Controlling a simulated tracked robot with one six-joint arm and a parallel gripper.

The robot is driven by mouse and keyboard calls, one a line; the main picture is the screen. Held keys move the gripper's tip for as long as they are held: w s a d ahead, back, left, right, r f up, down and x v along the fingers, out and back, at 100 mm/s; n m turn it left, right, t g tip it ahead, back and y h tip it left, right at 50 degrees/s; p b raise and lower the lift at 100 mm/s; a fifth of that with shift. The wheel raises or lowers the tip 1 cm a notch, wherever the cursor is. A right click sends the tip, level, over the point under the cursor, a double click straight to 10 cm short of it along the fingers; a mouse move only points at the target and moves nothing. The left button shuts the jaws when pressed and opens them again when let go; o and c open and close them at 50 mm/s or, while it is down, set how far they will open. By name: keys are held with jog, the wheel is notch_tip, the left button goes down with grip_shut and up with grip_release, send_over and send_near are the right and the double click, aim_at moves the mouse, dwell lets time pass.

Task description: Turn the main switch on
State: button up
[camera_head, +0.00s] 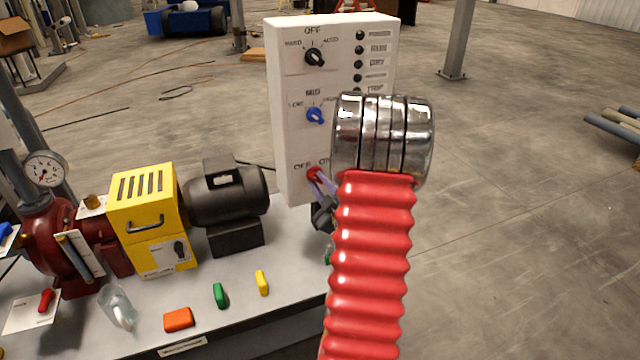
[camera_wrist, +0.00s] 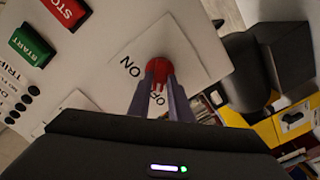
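The main switch is a red knob (camera_head: 314,173) at the bottom of the white control panel (camera_head: 290,145), with OFF printed at its left and ON at its right. It also shows in the wrist view as a red knob (camera_wrist: 158,68), with OFF below it and ON at its left. The finger tips of my gripper (camera_wrist: 160,84) are at the knob, one on each side of its lower part. In the head view my gripper (camera_head: 321,184) reaches the knob from the lower right. Whether the fingers press on the knob is unclear. The fingers partly cover the OFF label in the wrist view.
A blue knob (camera_head: 315,115) and a black knob (camera_head: 314,57) sit higher on the panel. Green START (camera_wrist: 32,45) and red STOP (camera_wrist: 66,10) buttons show in the wrist view. A yellow box (camera_head: 145,205) and a dark motor (camera_head: 228,192) stand left on the bench.

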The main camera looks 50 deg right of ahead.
grip_shut()
jog(key=shift+m, duration=0.4)
jog(key=m, duration=0.2)
jog(key=shift+m, duration=0.3)
jog(key=m, duration=0.4)
jog(key=shift+d+m, duration=0.15)
jog(key=shift+m, duration=0.15)
jog(key=m, duration=0.9)
jog(key=shift+s+d+f+m, duration=0.1)
jog(key=shift+s+d+m, duration=0.15)
jog(key=shift+m, duration=0.15)
jog(key=shift+o, duration=2)
grip_release()
